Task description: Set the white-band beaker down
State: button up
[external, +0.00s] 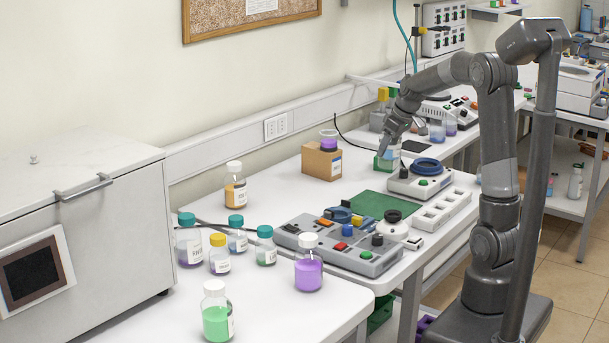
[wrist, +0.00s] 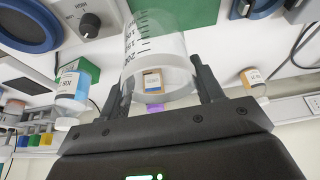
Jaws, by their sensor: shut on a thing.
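My gripper (external: 386,150) reaches down over the far part of the middle bench, behind the blue-ringed device. In the wrist view (wrist: 163,88) its two dark fingers stand on either side of a clear beaker (wrist: 156,48) with black graduation marks and a whitish band, and are shut on it. In the external view the beaker (external: 387,164) shows small and partly covered by the gripper. I cannot tell whether its base touches the bench. A small label-like patch shows through its glass.
The blue-ringed device (external: 421,172) stands just right of the beaker. The green mat (external: 378,205) lies in front, beside a white slotted rack (external: 441,211).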

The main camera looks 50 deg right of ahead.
jog(key=shift+w, duration=0.55)
jog(key=shift+w+a+f, duration=1.4)
jog(key=shift+f, duration=0.45)
jog(key=shift+w+a+f, duration=1.4)
jog(key=shift+f, duration=0.45)
jog(key=shift+w+a+f, duration=1.4)
jog(key=shift+f, duration=0.45)
jog(key=shift+f, duration=0.15)
jog(key=o, duration=1)
